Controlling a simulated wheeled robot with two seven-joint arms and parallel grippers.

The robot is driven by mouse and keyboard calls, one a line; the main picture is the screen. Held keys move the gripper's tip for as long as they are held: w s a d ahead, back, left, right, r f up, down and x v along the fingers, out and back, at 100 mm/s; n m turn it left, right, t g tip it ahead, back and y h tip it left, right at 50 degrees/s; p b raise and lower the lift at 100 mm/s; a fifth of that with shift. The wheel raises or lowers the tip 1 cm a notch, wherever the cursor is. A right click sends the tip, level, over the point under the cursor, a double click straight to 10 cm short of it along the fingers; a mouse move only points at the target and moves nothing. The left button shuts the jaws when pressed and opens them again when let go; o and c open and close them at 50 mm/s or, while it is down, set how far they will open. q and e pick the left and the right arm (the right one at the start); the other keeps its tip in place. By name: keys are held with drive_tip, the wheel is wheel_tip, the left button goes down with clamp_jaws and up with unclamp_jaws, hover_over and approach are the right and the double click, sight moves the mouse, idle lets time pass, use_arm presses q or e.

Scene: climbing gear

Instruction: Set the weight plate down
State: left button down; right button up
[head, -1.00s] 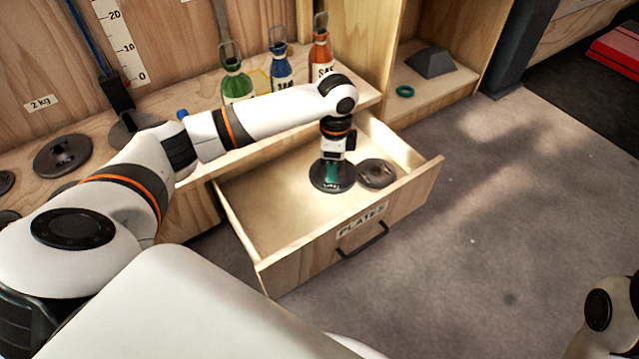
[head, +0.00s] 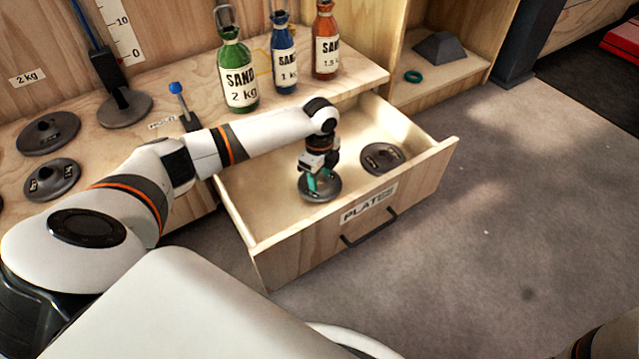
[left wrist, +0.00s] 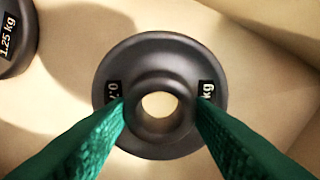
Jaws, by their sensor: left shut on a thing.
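A dark grey round weight plate (head: 331,191) with a raised hub is in my left gripper (head: 318,182), inside the open drawer. In the left wrist view the plate (left wrist: 158,52) sits between the green fingers (left wrist: 160,110), which close on its hub from both sides. Its label ends in "kg"; the number is partly covered. I cannot tell whether the plate touches the drawer floor. A second plate (head: 382,157) lies flat in the drawer to the right, marked 1.25 kg in the left wrist view (left wrist: 14,38). My right gripper is out of view.
The wooden drawer (head: 278,236) labelled PLATES is pulled out, its floor bare around the plates. On the bench behind stand green (head: 237,75), blue (head: 284,62) and orange (head: 326,48) sand bottles. More plates (head: 52,179) lie on the bench at left.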

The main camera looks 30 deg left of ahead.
sight(319, 183)
use_arm(q)
wheel_tip(319, 183, down, 4)
drive_tip(key=shift+r+b, duration=0.25)
drive_tip(key=shift+b, duration=0.95)
drive_tip(key=shift+r, duration=0.2)
drive_tip(key=shift+f, duration=0.1)
drive_tip(key=c, duration=0.7)
unclamp_jaws()
drive_tip(key=shift+f, duration=0.1)
